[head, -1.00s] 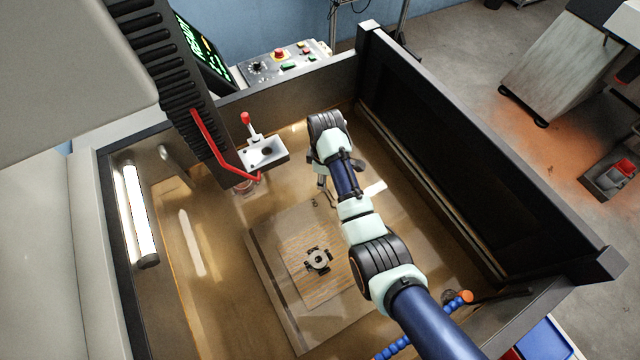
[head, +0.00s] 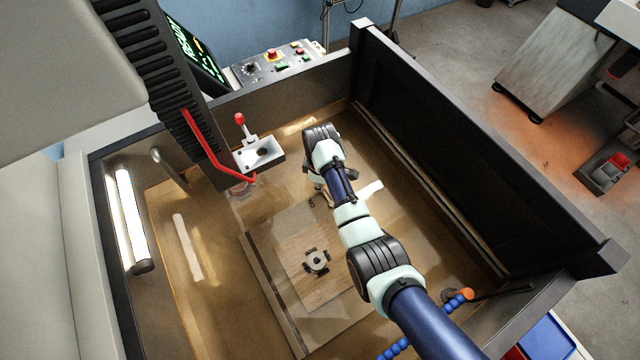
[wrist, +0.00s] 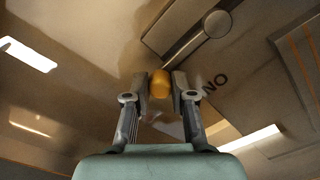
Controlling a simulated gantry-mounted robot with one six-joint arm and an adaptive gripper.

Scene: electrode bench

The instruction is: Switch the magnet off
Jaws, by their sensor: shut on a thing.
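The magnetic chuck (head: 283,238) is a flat plate with fine orange lines on the tank floor. A grey bar with a round hub (wrist: 217,23) shows just beyond the knob. How the knob joins it is hidden. Dark letters reading "ON" upside down (wrist: 215,81) lie right of the fingers. In the head view my gripper (head: 322,198) is partly covered by my arm, and the knob cannot be made out.
A dark fixture with a round centre (head: 316,262) sits on the chuck. A white block with a red-knobbed lever (head: 259,153) stands behind, beside a red hose (head: 207,150). Tank walls (head: 455,150) enclose the space. A blue jointed hose (head: 450,304) is at front right.

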